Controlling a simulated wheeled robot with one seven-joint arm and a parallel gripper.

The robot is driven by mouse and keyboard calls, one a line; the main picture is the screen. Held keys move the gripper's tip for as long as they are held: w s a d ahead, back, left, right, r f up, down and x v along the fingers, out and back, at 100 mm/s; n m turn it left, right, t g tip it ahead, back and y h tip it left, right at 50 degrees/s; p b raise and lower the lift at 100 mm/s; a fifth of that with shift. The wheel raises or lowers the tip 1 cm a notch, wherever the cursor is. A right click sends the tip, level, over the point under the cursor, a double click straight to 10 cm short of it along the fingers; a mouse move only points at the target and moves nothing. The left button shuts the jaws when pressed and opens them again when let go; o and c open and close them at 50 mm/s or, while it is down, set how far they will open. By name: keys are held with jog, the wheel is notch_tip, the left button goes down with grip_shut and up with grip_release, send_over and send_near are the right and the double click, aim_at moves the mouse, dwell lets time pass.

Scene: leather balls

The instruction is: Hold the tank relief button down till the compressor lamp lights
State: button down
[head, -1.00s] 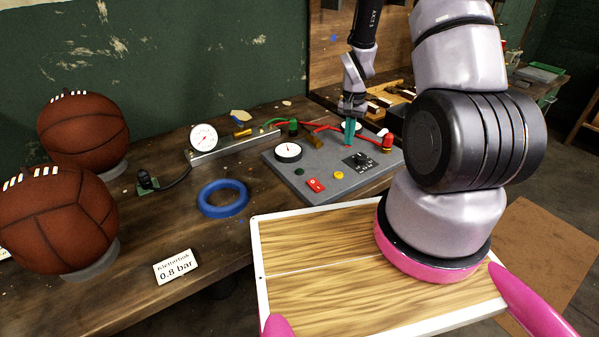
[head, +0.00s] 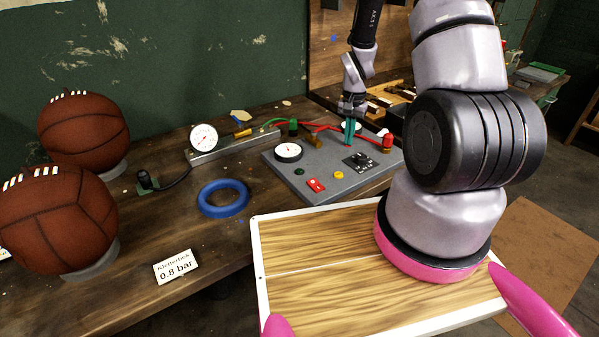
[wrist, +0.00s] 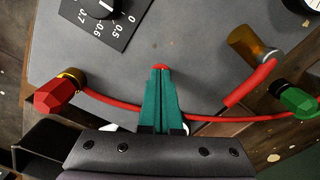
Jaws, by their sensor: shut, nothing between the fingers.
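A grey control panel (head: 320,185) lies on the bench. My gripper (head: 348,143) is over its back part, shut and empty, with teal fingers pointing down. In the wrist view, a small red button (wrist: 160,67) shows just beyond the tips of my gripper (wrist: 160,72). The tips overlap it, and I cannot tell if they press it. The panel's front carries a dark green round piece (head: 299,171), a yellow round piece (head: 339,175) and a red switch (head: 316,185). The green piece looks unlit; no label shows which one is the compressor lamp.
A black dial (head: 360,160) and a white gauge (head: 288,152) sit on the panel. Red hose (wrist: 115,103) runs close by the fingers, between a red fitting (wrist: 55,97) and a green one (wrist: 293,99). A blue ring (head: 223,198) and two brown balls (head: 83,130) are at left.

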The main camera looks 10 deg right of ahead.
jog(key=shift+r, duration=3.05)
